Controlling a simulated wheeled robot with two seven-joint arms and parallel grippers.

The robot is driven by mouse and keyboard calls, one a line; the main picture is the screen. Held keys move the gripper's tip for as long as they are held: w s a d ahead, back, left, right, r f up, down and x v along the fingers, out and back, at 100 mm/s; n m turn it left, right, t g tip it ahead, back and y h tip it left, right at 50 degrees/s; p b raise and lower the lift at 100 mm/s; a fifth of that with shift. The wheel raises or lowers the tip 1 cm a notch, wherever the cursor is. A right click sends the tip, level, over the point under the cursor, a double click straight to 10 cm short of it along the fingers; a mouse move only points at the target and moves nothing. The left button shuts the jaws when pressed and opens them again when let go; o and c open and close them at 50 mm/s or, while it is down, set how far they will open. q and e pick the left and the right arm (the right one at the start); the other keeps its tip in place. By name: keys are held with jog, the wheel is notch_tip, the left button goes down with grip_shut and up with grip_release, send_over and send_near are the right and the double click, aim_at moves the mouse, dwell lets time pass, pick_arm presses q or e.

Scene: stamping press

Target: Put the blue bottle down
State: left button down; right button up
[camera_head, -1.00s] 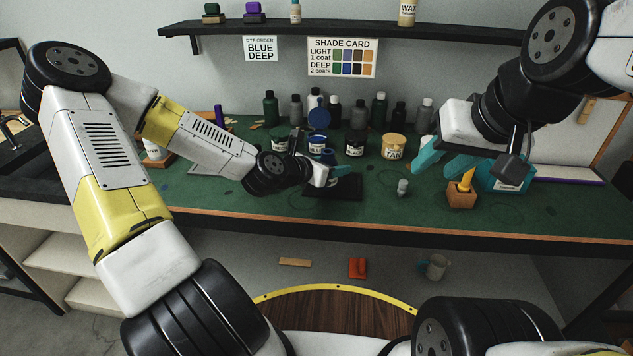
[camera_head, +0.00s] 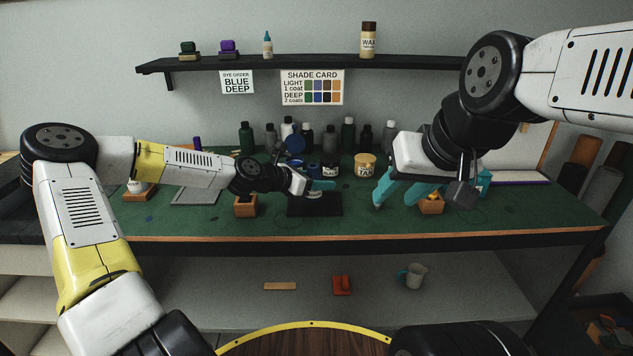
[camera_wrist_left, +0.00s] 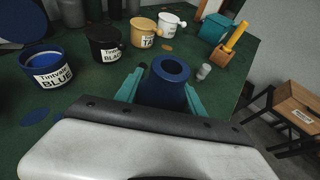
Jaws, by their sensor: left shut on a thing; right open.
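The blue bottle (camera_wrist_left: 168,82) is between the teal fingers of my left gripper (camera_wrist_left: 162,88) in the left wrist view, its round open top facing the camera. The gripper is shut on it. In the head view my left gripper (camera_head: 318,188) is over the black mat (camera_head: 314,207) on the green bench; the bottle is mostly hidden there, and I cannot tell whether its base touches anything. My right gripper (camera_head: 400,193) is open and empty, to the right of the mat and above the bench.
Tint jars stand behind: blue (camera_wrist_left: 48,72), black (camera_wrist_left: 103,45), tan (camera_wrist_left: 145,33) and white (camera_wrist_left: 171,25). A small grey bottle (camera_wrist_left: 204,71) is to the right. Wooden holders stand left (camera_head: 246,207) and right (camera_head: 431,205). Dark bottles line the back.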

pick_arm(q)
jog(key=shift+w+a+f, duration=0.1)
jog(key=shift+w+a, duration=0.05)
jog(key=shift+w, duration=0.45)
jog(key=shift+w+a, duration=0.1)
jog(key=shift+w, duration=0.45)
jog(key=shift+w+f, duration=0.1)
jog(key=shift+f, duration=1.65)
jog(key=c, duration=0.7)
grip_release()
jog(key=shift+f, duration=0.15)
